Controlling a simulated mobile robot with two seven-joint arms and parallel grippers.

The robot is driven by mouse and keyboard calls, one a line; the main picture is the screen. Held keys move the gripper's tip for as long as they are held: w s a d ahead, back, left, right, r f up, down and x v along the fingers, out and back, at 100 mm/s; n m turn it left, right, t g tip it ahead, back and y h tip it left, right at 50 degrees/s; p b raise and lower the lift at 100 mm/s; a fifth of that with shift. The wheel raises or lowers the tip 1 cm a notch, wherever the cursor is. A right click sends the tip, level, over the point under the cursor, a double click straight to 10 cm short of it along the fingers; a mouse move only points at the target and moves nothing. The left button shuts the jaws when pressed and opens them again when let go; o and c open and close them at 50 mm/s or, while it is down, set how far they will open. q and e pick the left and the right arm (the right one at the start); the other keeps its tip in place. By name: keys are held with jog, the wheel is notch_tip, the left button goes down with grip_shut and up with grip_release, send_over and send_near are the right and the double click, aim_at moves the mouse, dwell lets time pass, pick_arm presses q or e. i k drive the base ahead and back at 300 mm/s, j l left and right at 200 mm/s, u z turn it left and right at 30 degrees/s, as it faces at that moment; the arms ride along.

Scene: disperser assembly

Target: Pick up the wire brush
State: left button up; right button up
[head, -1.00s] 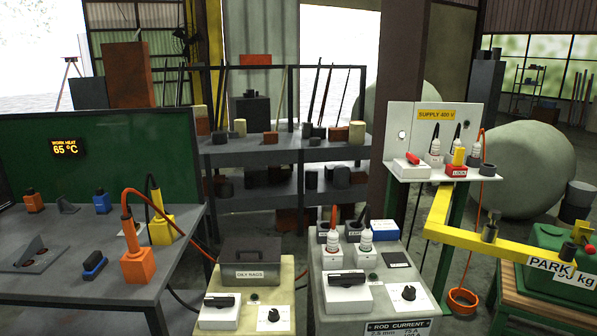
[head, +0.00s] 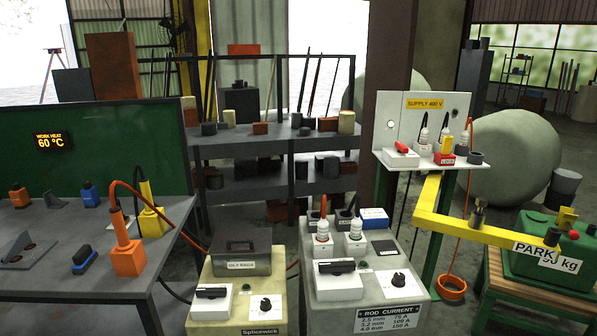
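Nothing in the head view is clearly recognisable as a wire brush. A small blue block with a dark top (head: 85,260) lies on the grey workbench (head: 60,300) at the left; I cannot tell whether it is the brush. An orange holder (head: 128,258) and a yellow holder (head: 153,222) stand to its right on the same bench, each with a cable. Neither of my grippers is in view, so nothing visible is being held or touched.
A green screen (head: 110,150) with a 60 °C display (head: 54,142) stands behind the bench. An oily rags box (head: 241,250), a rod current cabinet (head: 375,288) and a yellow beam (head: 470,227) occupy the middle and right. Dark shelves (head: 270,148) stand behind.

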aim_at(84, 257)
jog(key=u, duration=1.3)
